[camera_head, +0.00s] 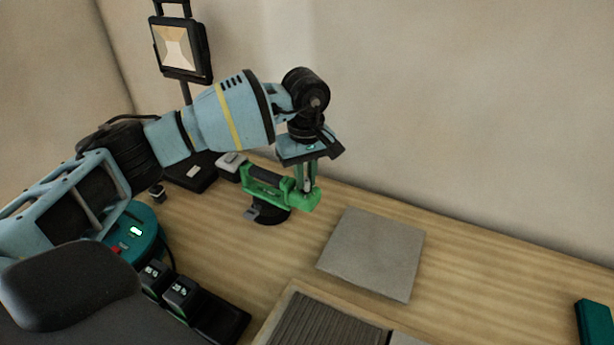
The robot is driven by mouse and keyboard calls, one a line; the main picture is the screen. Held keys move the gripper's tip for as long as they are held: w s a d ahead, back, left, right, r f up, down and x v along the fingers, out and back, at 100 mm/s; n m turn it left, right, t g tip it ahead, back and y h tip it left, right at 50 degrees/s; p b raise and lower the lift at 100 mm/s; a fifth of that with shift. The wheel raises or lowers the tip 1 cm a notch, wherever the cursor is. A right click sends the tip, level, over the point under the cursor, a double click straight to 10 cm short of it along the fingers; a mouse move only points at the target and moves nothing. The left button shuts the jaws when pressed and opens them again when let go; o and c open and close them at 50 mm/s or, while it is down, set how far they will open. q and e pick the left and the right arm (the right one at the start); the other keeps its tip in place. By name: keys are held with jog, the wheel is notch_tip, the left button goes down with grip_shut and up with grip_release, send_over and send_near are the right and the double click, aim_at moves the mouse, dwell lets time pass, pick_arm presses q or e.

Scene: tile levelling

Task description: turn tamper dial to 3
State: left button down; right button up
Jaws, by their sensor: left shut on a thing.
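The tamper (275,189) is a green and black tool on the wooden table. It stands on a round black pad near the wall. My left gripper (306,186) points down from above and is shut on the right end of the tamper's green body. The dial and its number cannot be made out, as the gripper fingers cover that end. My right gripper is not in view.
A grey square tile (373,254) lies right of the tamper. A ridged panel in a wooden frame (327,322) is at the front. A teal round device (133,233), black battery-like blocks (181,291) and a work lamp (181,47) are at the left. A teal box (594,322) sits at the right edge.

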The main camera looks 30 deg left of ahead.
pick_arm(q)
jog(key=shift+m+b, duration=0.5)
jog(key=shift+m, duration=1.8)
jog(key=c, duration=1.4)
grip_release()
jog(key=shift+r, duration=3.9)
jog(key=shift+s+f, duration=0.1)
